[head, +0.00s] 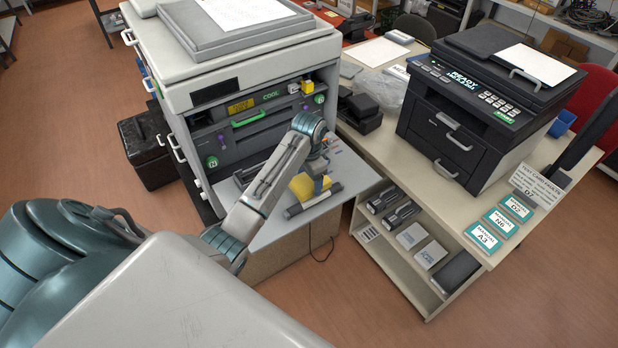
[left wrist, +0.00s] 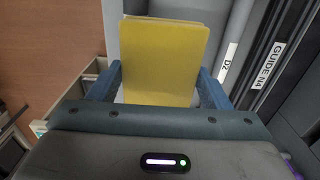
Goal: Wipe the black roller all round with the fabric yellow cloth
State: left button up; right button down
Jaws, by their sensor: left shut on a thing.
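The yellow cloth (head: 303,187) is in my left gripper (head: 322,184), over the small grey shelf in front of the large printer. In the left wrist view the cloth (left wrist: 163,60) fills the space between the two blue fingers of my left gripper (left wrist: 160,85), which is shut on it. The roller (head: 318,201) is a dark bar lying along the shelf below the cloth. I cannot tell whether the cloth touches it. The cloth and gripper hide part of the roller. My right gripper is not in view.
The large printer (head: 245,110) stands behind the shelf (head: 262,228). A table (head: 470,205) at the right holds a black printer (head: 480,100), manuals (head: 500,222) and a sign. Cartridges (head: 402,214) lie on its lower shelf. A black case (head: 148,150) stands on the floor at the left.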

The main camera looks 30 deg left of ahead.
pick_arm(q)
jog(key=shift+f, duration=0.25)
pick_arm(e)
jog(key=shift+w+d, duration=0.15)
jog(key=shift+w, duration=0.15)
pick_arm(q)
jog(key=shift+f, duration=0.35)
jog(key=shift+d, duration=0.1)
jog(key=shift+s+d+r, duration=0.1)
jog(key=shift+s+d, duration=0.15)
jog(key=shift+d, duration=0.2)
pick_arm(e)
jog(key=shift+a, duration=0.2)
pick_arm(q)
jog(key=shift+d, duration=0.15)
jog(key=shift+s+d, duration=0.15)
jog(key=shift+d, duration=0.15)
jog(key=shift+d, duration=0.1)
jog(key=shift+s+d, duration=0.2)
jog(key=shift+d, duration=0.1)
jog(key=shift+s+d, duration=0.1)
jog(key=shift+d, duration=0.05)
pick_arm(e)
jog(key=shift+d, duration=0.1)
